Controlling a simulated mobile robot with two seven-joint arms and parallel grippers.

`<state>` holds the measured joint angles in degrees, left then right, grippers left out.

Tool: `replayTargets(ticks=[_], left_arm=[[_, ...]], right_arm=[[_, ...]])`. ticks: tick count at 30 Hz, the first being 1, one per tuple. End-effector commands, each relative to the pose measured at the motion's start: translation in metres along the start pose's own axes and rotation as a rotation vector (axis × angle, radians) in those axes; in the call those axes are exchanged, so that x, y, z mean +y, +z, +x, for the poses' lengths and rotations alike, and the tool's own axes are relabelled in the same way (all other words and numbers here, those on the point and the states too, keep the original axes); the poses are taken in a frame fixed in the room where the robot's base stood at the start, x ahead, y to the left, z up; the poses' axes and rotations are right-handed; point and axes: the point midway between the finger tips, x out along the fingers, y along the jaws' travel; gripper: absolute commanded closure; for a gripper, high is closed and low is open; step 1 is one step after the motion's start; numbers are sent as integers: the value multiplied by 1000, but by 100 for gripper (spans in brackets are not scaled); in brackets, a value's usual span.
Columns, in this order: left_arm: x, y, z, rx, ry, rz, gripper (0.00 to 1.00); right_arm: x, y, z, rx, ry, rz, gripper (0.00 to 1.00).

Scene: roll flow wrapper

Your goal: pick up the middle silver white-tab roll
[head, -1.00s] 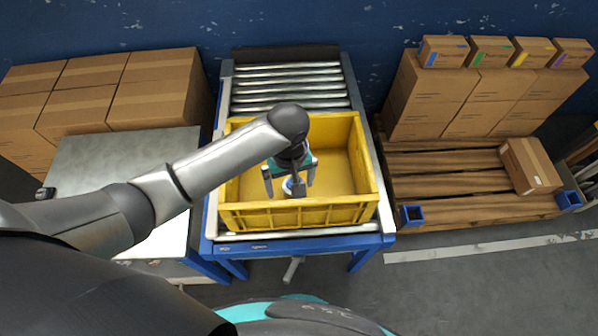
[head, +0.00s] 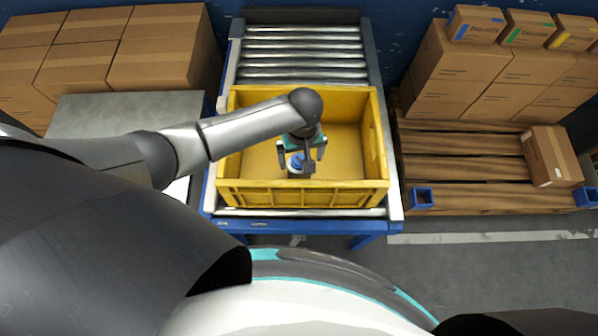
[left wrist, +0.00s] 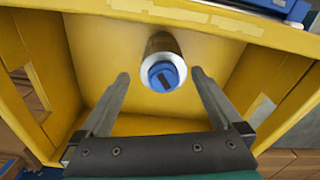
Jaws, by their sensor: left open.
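I cannot make out a white tab, and I see only this one roll. In the head view its blue-and-white end (head: 296,162) shows inside the yellow crate (head: 304,195). My left gripper (head: 302,153) is open, low inside the crate. Its two fingers sit to either side of the roll in the left wrist view, with gaps between. My right gripper is not in view.
The crate sits on a roller conveyor (head: 304,60), its walls around my left gripper. A grey table (head: 130,108) stands left of it, with stacked cartons (head: 160,50) behind. A wooden pallet (head: 465,170) with cartons (head: 552,155) stands right. The crate floor around the roll looks clear.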

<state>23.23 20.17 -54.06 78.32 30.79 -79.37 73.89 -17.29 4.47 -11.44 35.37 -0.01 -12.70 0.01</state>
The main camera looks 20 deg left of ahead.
Motion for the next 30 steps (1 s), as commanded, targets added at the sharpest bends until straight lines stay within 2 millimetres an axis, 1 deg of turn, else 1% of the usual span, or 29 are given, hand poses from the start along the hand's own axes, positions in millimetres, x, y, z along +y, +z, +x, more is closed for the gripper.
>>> replayTargets(ticks=[3, 7, 10, 13, 20, 23, 30], left_arm=[[-2, 1, 11, 0, -1, 1, 0], [-6, 3, 33, -1, -2, 0, 0], [-5, 3, 46, 0, -1, -1, 0], [-5, 3, 52, 0, 0, 1, 0], [-5, 3, 52, 0, 1, 1, 0], [-5, 3, 52, 0, 1, 0, 9], [-5, 3, 52, 0, 0, 0, 36]], right_arm=[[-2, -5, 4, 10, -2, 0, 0], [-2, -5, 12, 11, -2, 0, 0], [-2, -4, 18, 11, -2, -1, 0], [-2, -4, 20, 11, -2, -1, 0], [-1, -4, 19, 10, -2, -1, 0], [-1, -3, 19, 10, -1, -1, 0], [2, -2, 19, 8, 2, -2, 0]])
